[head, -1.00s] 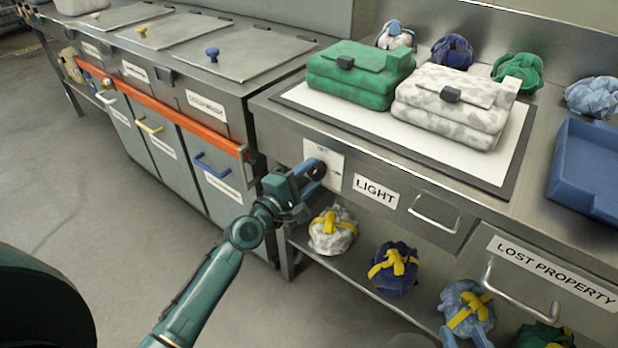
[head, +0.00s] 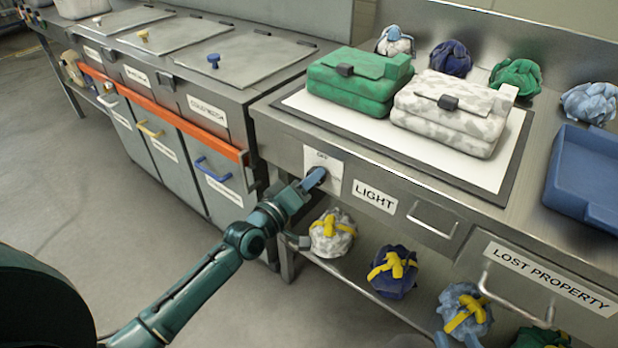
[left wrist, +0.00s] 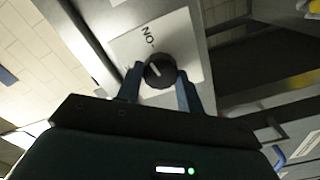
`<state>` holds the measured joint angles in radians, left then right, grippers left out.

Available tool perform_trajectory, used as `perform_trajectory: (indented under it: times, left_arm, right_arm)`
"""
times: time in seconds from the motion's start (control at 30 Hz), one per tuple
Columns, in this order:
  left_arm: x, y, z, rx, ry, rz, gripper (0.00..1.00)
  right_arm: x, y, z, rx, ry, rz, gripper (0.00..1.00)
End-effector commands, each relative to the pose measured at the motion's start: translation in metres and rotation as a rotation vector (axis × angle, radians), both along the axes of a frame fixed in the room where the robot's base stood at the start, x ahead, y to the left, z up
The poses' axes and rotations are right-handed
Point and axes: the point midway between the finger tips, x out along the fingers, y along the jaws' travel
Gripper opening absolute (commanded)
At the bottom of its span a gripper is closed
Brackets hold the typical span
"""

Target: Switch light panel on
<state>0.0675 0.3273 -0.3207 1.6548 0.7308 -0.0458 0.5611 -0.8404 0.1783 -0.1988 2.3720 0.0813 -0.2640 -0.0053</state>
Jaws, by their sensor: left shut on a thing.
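The light switch is a dark round knob (left wrist: 159,70) with a pale pointer line, on a white plate (left wrist: 195,50) on the counter front. In the head view the plate (head: 336,164) sits left of the LIGHT label (head: 375,196). My left gripper (head: 312,181) is at the knob; in the left wrist view its two fingers (left wrist: 160,88) close on the knob from both sides. Lettering shows beside the knob, partly readable as ON in the wrist view. The light panel (head: 345,116) is a white surface in a dark frame under two bags. My right gripper is not in view.
A green bag (head: 358,85) and a white mottled bag (head: 450,115) lie on the panel. A blue tray (head: 590,175) is at the right. Wrapped bundles (head: 332,235) lie on the shelf below. Bins with coloured handles (head: 150,129) stand at the left.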

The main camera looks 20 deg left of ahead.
Motion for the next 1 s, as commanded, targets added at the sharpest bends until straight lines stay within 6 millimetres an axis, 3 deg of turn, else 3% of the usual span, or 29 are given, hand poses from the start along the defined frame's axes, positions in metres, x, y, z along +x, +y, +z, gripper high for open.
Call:
perform_trajectory:
  times: [0.4, 0.93, 0.97, 1.0]
  left_arm:
    - [-0.0002, -0.0002, 0.0004, 0.163, -0.058, 0.000, 0.14]
    - [-0.0001, 0.0000, -0.0001, 0.183, -0.065, 0.000, 0.14]
    - [-0.0001, 0.0000, -0.0001, 0.183, -0.065, 0.000, 0.39]
    - [-0.0001, 0.0000, -0.0001, 0.183, -0.065, 0.001, 0.43]
  right_arm:
    - [0.0069, 0.0071, 0.0030, 0.013, 0.011, 0.008, 0.36]
    - [0.0056, 0.0066, -0.0009, 0.007, 0.020, 0.013, 0.36]
    - [0.0057, 0.0065, -0.0008, 0.007, 0.020, 0.013, 0.36]
    - [0.0057, 0.0065, -0.0008, 0.006, 0.019, 0.013, 0.36]
